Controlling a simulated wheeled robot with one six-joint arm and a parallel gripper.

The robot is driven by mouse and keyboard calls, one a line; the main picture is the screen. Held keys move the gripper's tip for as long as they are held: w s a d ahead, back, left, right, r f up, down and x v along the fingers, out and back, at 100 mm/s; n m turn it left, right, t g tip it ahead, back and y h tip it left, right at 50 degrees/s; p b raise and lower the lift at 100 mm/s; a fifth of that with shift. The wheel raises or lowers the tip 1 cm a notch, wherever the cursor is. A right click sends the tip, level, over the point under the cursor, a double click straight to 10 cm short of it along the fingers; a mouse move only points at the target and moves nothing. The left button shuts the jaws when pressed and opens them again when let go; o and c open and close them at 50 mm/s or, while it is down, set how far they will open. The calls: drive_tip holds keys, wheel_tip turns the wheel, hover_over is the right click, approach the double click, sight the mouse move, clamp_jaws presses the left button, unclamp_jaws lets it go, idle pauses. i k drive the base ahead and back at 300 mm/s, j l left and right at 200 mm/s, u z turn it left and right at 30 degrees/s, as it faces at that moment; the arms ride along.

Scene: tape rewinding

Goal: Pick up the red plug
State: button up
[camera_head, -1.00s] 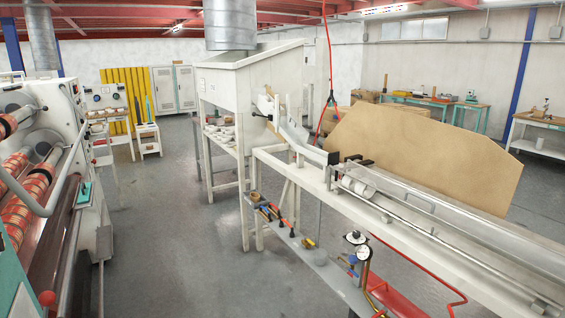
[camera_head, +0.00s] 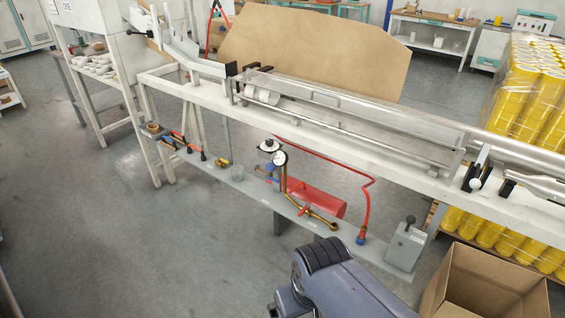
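I cannot pick out a red plug for certain. Red items show on and around the low grey shelf (camera_head: 262,202): a red hose (camera_head: 367,205) ending at a blue fitting (camera_head: 361,238), a red cylinder (camera_head: 318,200) behind the shelf, a small red handle on the brass pipe (camera_head: 325,222), and small red-and-black tools (camera_head: 190,146) at the left end. Part of my grey-blue arm shows at the bottom centre, in front of the shelf. My gripper's fingers are not in view.
A white bench (camera_head: 390,152) with a clear cover runs above the shelf. A grey box with a lever (camera_head: 404,248) stands at the shelf's right end. An open cardboard box (camera_head: 478,300) is at bottom right, near yellow rolls (camera_head: 538,90). The floor at left is clear.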

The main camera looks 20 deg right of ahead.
sight(364, 228)
drive_tip(key=z, duration=1.25)
drive_tip(key=i+l+u, duration=0.55)
drive_tip(key=i+l, duration=0.25)
